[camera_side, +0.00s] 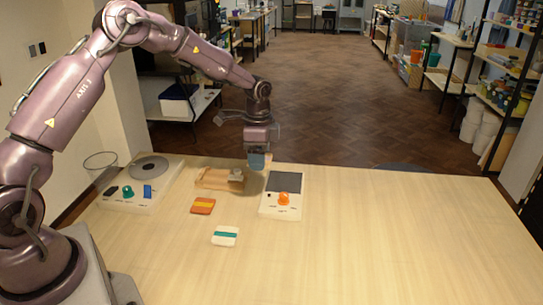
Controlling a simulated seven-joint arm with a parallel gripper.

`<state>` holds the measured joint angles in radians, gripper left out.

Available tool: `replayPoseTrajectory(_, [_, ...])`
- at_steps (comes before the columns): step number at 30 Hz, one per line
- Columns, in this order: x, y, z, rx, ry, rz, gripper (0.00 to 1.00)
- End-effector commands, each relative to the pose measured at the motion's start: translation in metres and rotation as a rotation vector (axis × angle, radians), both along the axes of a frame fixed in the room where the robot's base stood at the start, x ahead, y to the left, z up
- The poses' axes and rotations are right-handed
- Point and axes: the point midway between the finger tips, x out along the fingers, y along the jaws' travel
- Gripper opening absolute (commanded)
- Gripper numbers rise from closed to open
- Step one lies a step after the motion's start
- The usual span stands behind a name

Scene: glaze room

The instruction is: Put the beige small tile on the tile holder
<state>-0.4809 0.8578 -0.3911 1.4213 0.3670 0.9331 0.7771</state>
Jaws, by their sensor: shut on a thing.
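My gripper (258,166) points down above the back of the table, just right of a low tan wooden piece (212,179), which may be the tile holder. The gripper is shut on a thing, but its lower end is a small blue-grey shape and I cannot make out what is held. A small grey-beige piece (237,174) shows at the right end of the wooden piece, close to the gripper; I cannot tell whether they touch. A pale tile with a teal stripe (225,236) lies flat on the table. I cannot tell which piece is the beige small tile.
A red-orange block with a yellow band (203,206) lies left of centre. A white device with a dark plate and orange knob (283,208) stands right of the gripper. Another white device with a round grey disc (135,200) stands left. The right half of the table (410,235) is clear.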

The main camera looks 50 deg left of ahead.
Motion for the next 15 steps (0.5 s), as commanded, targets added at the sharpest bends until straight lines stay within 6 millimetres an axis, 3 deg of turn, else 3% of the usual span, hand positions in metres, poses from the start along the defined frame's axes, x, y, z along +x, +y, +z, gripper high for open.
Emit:
replayPoseTrajectory(8, [-0.029, -0.005, 0.013, 0.0, 0.0, 0.004, 0.32])
replayPoseTrajectory(11, [-0.036, 0.008, 0.018, 0.006, -0.006, 0.032, 0.32])
replayPoseTrajectory(15, [-0.062, 0.046, 0.023, 0.02, 0.005, 0.118, 0.32])
